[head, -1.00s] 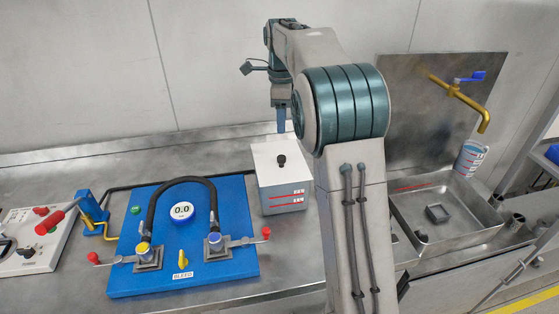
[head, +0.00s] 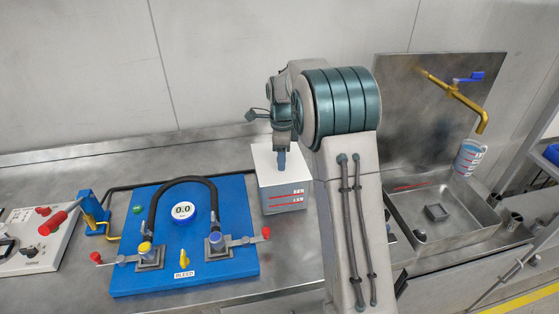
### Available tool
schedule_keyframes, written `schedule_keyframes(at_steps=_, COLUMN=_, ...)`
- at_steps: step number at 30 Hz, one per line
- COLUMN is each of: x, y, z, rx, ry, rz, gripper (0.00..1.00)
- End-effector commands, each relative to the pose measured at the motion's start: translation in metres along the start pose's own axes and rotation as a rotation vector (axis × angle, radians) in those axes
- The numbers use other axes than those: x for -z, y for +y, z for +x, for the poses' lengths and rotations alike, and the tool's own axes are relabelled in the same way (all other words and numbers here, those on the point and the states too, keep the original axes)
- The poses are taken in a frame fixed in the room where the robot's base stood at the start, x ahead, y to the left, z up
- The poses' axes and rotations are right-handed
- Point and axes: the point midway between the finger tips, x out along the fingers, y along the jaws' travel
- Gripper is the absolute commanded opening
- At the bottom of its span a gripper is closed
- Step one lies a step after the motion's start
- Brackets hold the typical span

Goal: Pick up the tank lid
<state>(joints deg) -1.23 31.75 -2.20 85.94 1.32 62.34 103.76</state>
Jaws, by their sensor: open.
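The tank (head: 284,197) is a pale box with red level marks on its front, standing on the steel bench right of the blue pump panel. The tank lid (head: 263,158) is the white square top on it; its black knob is hidden behind my gripper. My gripper (head: 282,165) points down over the middle of the lid, with its blue fingers at the knob's place. The jaws are open. I cannot tell whether the fingers are around the knob or touching the lid.
The blue panel (head: 135,270) with a black hose, gauge and red-tipped valves lies left of the tank. A sink (head: 455,240) with a brass tap (head: 465,97) and a jug (head: 468,158) is at right. Bare bench (head: 225,160) lies behind the tank.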

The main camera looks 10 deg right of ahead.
Motion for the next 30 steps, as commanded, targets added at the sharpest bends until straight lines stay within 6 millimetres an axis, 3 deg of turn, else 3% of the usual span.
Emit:
schedule_keyframes(at_steps=5, x=0.0, y=0.0, z=0.0, rx=0.0, ry=0.0, rz=0.0, gripper=0.5)
schedule_keyframes(at_steps=10, x=0.0, y=0.0, z=0.0, rx=0.0, ry=0.0, rz=0.0, gripper=0.03)
schedule_keyframes(at_steps=11, x=0.0, y=0.0, z=0.0, rx=0.0, ry=0.0, rz=0.0, gripper=0.0)
schedule_keyframes(at_steps=23, x=0.0, y=-0.001, z=-0.006, rx=0.003, ry=0.0, rz=0.0, gripper=0.0)
schedule_keyframes(at_steps=30, x=-0.001, y=-0.001, z=-0.039, rx=0.007, ry=-0.001, rz=0.0, gripper=0.0)
